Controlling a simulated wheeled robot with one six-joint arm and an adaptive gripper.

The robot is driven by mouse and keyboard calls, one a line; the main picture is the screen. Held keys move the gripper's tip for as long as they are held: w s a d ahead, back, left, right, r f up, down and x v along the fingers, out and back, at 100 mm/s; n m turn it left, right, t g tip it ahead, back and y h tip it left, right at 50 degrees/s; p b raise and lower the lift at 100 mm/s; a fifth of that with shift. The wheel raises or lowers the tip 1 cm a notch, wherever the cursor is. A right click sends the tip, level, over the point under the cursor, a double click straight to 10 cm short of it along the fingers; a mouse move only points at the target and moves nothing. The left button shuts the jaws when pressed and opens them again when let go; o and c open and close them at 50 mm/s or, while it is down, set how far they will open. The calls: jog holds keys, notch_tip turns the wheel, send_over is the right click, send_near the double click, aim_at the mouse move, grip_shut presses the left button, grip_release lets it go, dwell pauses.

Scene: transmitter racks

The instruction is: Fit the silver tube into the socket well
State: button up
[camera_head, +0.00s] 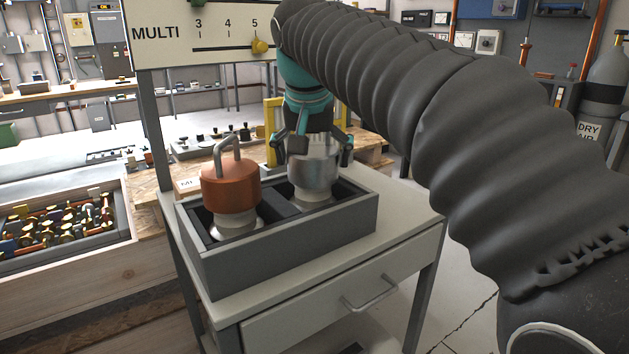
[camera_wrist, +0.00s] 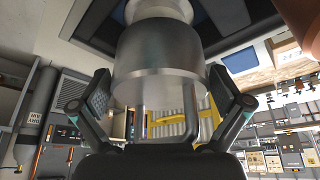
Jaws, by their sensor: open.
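The silver tube (camera_head: 315,172), a wide metal cylinder on a pale lower neck, stands upright in the right compartment of a grey two-compartment box (camera_head: 300,243). In the wrist view the silver tube (camera_wrist: 165,58) fills the middle, with a U-shaped handle on its end towards my gripper. My gripper (camera_head: 312,148) is right above the tube, pointing down. In the wrist view its fingers (camera_wrist: 163,98) are spread wide on either side of the handle, with gaps. I cannot identify the socket well for certain; the tube's lower end is hidden inside the box.
A copper-coloured tube (camera_head: 230,186) with a handle stands in the box's left compartment. The box sits on a pale drawer cabinet (camera_head: 330,300). A MULTI scale panel (camera_head: 200,35) rises behind. A wooden crate of parts (camera_head: 65,225) stands at left.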

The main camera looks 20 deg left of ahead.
jog(key=c, duration=1.4)
jog(key=shift+r, duration=0.15)
jog(key=shift+c, duration=0.4)
jog(key=shift+r, duration=0.1)
